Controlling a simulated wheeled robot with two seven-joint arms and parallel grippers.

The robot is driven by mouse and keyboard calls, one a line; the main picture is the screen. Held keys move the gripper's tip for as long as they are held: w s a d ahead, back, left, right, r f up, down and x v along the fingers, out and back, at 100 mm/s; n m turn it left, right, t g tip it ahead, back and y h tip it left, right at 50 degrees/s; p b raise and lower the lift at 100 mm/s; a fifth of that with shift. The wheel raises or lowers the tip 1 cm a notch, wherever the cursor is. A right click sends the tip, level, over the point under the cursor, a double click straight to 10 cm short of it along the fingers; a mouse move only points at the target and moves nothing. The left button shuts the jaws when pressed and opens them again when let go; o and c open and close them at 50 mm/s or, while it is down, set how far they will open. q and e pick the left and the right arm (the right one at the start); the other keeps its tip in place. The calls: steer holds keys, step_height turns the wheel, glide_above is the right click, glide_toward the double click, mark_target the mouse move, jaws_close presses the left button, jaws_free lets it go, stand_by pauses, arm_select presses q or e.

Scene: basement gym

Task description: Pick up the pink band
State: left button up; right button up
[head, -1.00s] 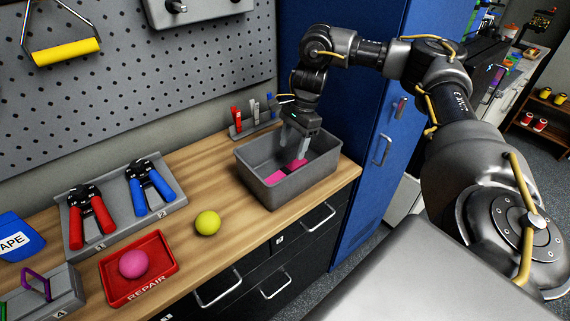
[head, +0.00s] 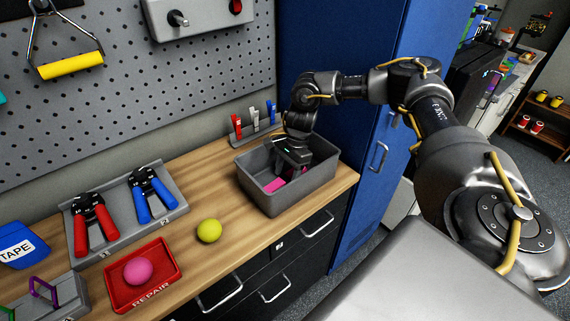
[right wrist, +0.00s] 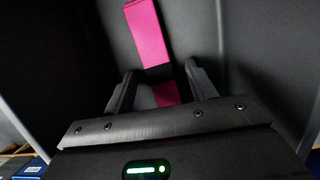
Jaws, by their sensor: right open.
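The pink band (head: 275,185) lies inside the grey bin (head: 262,201) on the wooden bench. In the right wrist view the pink band (right wrist: 148,38) runs from the top down between the two fingers, and part of it is hidden by my gripper. My right gripper (head: 294,166) is down inside the bin, over the band. In the right wrist view its fingers (right wrist: 157,82) stand apart on either side of the band, with nothing clearly held. My left gripper is not in view.
The bin walls surround my right gripper. A yellow ball (head: 209,230), a red repair tray (head: 163,291) with a pink ball (head: 138,271), and a grey holder (head: 125,237) with red and blue hand grips stand to the left. A rack of markers (head: 253,130) stands behind the bin.

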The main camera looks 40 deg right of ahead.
steer(key=shift+c, duration=0.5)
steer(key=c, duration=1)
